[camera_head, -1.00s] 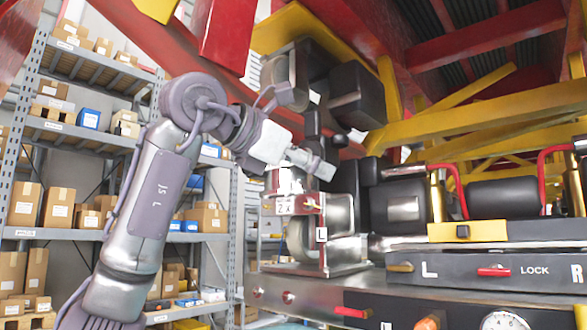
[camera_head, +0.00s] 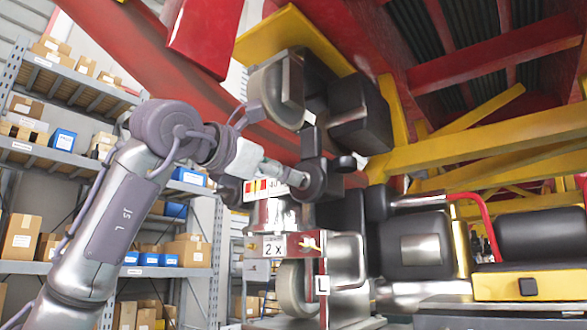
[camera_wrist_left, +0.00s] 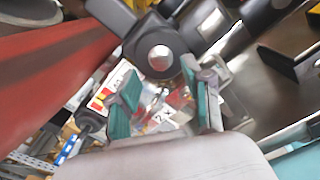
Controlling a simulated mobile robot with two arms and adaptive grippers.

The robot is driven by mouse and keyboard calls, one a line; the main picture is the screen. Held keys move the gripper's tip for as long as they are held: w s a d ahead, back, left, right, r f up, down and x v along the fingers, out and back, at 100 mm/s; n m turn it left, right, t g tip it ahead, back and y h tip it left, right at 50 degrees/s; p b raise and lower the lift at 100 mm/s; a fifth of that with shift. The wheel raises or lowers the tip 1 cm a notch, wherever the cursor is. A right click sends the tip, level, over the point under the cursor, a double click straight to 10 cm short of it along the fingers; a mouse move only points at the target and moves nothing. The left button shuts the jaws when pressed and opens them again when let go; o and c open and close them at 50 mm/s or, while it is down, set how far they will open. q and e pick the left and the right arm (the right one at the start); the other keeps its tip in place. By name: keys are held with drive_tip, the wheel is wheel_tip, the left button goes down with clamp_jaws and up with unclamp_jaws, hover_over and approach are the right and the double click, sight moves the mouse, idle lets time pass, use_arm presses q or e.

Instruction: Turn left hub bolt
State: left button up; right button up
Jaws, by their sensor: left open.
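The left hub bolt (camera_wrist_left: 160,58) is a silver round head in a dark hub block, seen in the left wrist view. In the head view the dark hub (camera_head: 322,172) is beside the wheel carrier, and its bolt cannot be made out. My left gripper (camera_head: 292,178) reaches in from the left, close to the hub's left side. In the left wrist view my left gripper (camera_wrist_left: 160,78) is open, its teal pads apart with the bolt just beyond and between them. I cannot tell whether they touch. My right gripper is not in view.
An upper wheel (camera_head: 275,95) and a lower wheel (camera_head: 292,285) flank the hub. A "2 x" sign (camera_head: 273,245) hangs below it. Red track (camera_head: 205,40) and yellow beams (camera_head: 480,145) crowd above and right. Shelves with boxes (camera_head: 20,235) stand behind left.

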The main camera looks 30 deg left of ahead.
use_arm(q)
drive_tip(key=shift+w+d+p, duration=0.15)
drive_tip(key=shift+w+p, duration=0.3)
drive_tip(key=shift+w, duration=1.55)
drive_tip(key=shift+r, duration=0.1)
clamp_jaws()
